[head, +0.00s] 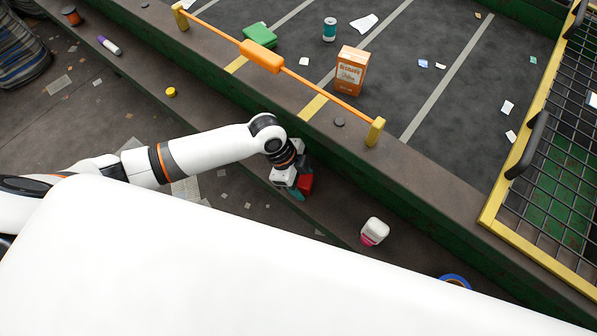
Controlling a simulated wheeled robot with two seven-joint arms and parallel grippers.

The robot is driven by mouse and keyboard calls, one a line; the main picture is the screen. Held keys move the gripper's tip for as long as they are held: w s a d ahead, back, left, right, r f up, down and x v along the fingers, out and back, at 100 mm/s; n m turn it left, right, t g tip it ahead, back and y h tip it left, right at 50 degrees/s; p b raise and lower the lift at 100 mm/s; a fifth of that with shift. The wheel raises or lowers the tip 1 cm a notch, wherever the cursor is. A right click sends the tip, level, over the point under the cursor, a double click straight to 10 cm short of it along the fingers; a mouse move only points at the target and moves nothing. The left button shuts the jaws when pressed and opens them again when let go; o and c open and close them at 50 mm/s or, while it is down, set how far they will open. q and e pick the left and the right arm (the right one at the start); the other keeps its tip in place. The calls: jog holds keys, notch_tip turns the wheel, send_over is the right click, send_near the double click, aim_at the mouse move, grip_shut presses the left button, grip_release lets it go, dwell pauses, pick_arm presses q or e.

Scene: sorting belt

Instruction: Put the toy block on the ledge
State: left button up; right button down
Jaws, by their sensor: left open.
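My left gripper (292,188) points down over the lower brown ledge (335,222) beside the belt, and its jaws are open. A small red block (306,184), likely the toy block, is right at the fingers and partly hidden by them. I cannot tell whether the fingers touch it or whether it rests on the ledge. My right gripper is out of view.
A white and pink container (375,231) and a blue ring-shaped thing (455,281) are to the right. An orange bar (325,85) runs along the belt edge. An orange box (350,72), a can (329,28) and a green case (259,35) are on the belt.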

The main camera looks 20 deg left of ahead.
pick_arm(q)
jog(key=shift+a+r, duration=0.15)
jog(key=shift+r, duration=0.3)
jog(key=v, duration=0.4)
jog(key=shift+a+r, duration=0.2)
jog(key=shift+a, duration=0.25)
jog(key=a+b, duration=0.2)
jog(key=a, duration=0.9)
jog(key=shift+s, duration=0.25)
jog(key=shift+a, duration=0.1)
